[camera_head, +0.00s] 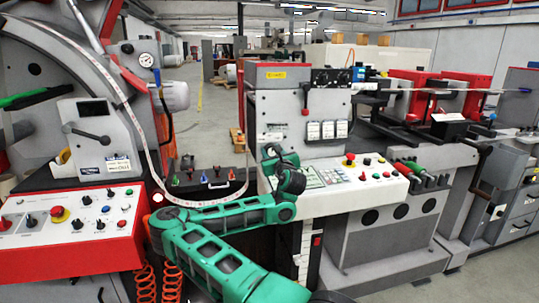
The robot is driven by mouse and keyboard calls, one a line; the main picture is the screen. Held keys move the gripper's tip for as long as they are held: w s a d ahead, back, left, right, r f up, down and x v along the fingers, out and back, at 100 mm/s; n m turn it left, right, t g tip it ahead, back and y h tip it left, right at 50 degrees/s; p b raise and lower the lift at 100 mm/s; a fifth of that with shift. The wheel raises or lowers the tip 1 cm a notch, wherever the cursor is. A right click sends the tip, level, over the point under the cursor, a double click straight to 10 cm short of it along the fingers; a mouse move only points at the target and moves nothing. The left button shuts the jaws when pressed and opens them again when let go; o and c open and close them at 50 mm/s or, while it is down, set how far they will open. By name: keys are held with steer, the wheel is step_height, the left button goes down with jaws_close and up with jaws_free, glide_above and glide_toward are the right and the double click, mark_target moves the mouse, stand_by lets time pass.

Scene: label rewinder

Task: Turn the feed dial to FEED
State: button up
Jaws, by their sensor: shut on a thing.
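My green arm reaches in from the bottom to the middle machine. My gripper (270,153), dark and small in the picture, is at the left end of that machine's white control panel (335,197), in front of its grey face. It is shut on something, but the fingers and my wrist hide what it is. I cannot make out a FEED marking or tell for sure which knob is the feed dial. Black knobs show on the upper black plate (331,78) and on the white panel (367,161).
A red-framed panel (70,220) with several knobs and buttons stands at left. A red-handled lever (305,112) and a red emergency button (350,157) are right of my gripper. A curved pale label web (200,204) runs behind my arm. Open floor shows at back.

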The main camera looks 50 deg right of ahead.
steer(key=shift+w+a+f, duration=0.15)
steer(key=shift+w+a, duration=0.05)
steer(key=shift+a, duration=0.05)
steer(key=m, duration=0.4)
steer(key=shift+m, duration=1.6)
steer(key=o, duration=1.1)
steer(key=shift+a, duration=0.1)
steer(key=shift+c, duration=0.2)
steer(key=shift+m, duration=0.3)
steer(key=shift+s, duration=0.1)
steer(key=shift+s+d, duration=0.15)
steer(key=shift+d, duration=0.05)
